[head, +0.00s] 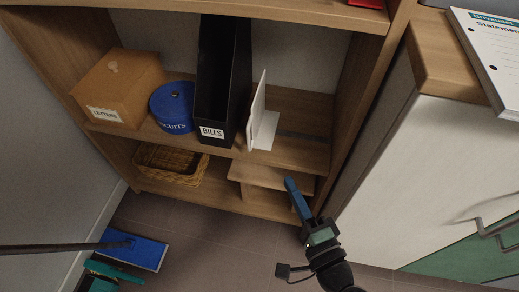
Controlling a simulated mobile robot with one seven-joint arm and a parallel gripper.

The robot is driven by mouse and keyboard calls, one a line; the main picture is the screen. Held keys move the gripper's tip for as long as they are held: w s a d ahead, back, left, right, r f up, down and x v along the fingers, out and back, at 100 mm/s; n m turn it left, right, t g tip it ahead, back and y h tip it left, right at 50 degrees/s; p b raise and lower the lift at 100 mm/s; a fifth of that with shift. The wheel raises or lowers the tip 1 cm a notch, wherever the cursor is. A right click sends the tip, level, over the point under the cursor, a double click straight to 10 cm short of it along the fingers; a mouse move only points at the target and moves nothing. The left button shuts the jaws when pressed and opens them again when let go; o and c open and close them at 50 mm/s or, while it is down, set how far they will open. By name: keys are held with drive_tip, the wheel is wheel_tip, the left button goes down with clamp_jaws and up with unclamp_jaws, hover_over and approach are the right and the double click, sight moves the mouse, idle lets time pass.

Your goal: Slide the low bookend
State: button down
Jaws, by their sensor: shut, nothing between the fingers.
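A white L-shaped bookend (264,132) stands upright on the shelf, with its flat foot towards the right. It stands just right of a tall black file labelled BILLS (212,131), very near it; I cannot tell whether they touch. My gripper (289,181) is shut and empty, its blue fingers pointing up towards the shelf. It appears in front of the shelf, below and to the right of the bookend, apart from it.
A blue round tin (172,108) and a LETTERS box (118,87) stand left of the file. The shelf right of the bookend (303,152) is clear. Below are a wicker basket (170,167) and a small wooden step (262,176). A white cabinet (400,170) stands right.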

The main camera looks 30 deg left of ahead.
drive_tip(key=w+a+b, duration=0.3)
drive_tip(key=w+a, duration=0.2)
drive_tip(key=a, duration=0.5)
drive_tip(key=shift+a, duration=0.25)
drive_tip(key=a, duration=0.2)
drive_tip(key=s+a, duration=0.1)
drive_tip(key=a, duration=0.1)
drive_tip(key=shift+s+a, duration=0.15)
